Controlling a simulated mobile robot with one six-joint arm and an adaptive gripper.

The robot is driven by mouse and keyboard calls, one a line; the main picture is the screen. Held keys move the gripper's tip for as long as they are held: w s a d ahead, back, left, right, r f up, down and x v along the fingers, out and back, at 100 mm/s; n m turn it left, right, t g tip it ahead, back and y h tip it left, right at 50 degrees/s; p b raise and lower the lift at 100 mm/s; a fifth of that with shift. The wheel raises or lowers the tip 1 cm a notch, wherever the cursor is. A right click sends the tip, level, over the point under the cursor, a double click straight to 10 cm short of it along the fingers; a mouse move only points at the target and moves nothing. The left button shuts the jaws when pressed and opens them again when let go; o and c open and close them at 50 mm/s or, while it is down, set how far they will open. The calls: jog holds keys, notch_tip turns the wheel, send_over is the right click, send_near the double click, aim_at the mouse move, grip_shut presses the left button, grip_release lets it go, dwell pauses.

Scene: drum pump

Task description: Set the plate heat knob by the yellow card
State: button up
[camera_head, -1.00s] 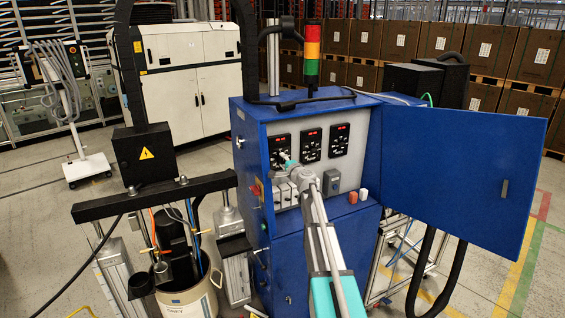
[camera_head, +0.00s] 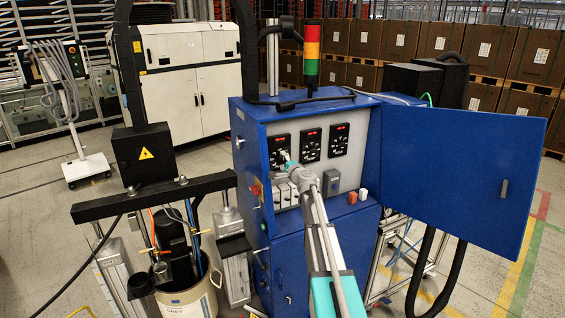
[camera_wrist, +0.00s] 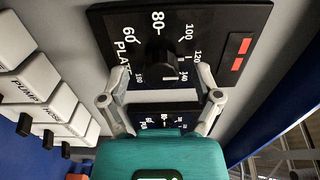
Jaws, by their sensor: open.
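The plate heat knob (camera_wrist: 160,68) is black and sits on a black dial panel (camera_wrist: 205,22) marked PLATE, with white numbers including 60, 80, 100 and 120. Its pointer is too dark to read. My gripper (camera_wrist: 162,92) is open, its grey fingers on either side of the knob's lower part in the wrist view. I cannot tell whether they touch it. In the head view my gripper (camera_head: 288,161) is at the leftmost of three black panels and partly hides it.
The blue cabinet (camera_head: 285,235) has its door (camera_head: 455,180) swung open to the right. White switches (camera_wrist: 35,85), one marked PUMP, lie beside the dial. Another dial panel (camera_wrist: 162,118) shows beyond the fingers. A drum (camera_head: 190,300) stands at lower left.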

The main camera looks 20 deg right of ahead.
jog(key=s, duration=1.1)
jog(key=shift+s+d, duration=0.2)
jog(key=s+a+f+n+g+y+b, duration=0.1)
jog(key=s+a+f+n+g+y, duration=0.35)
jog(key=a, duration=0.75)
jog(key=s+a+f+n+g+y+b, duration=0.15)
jog(key=s+a+f+n+g, duration=0.3)
jog(key=a+f+n, duration=0.5)
jog(key=s+a+f+n+g+h, duration=0.1)
jog(key=s+a+f+g+h, duration=0.1)
jog(key=s, duration=0.4)
jog(key=s+a+f+n+g+h+b, duration=0.1)
jog(key=s+a+f+g+h, duration=0.1)
jog(key=s+f+g, duration=0.2)
jog(key=s+a+f+n+g+h+b, duration=0.1)
jog(key=s+a+f+g+h, duration=0.1)
jog(key=s, duration=0.8)
jog(key=shift+s+a+f+n+g+h, duration=0.25)
jog(key=shift+f+g, duration=0.25)
jog(key=shift+f, duration=0.3)
jog(key=shift+w, duration=0.1)
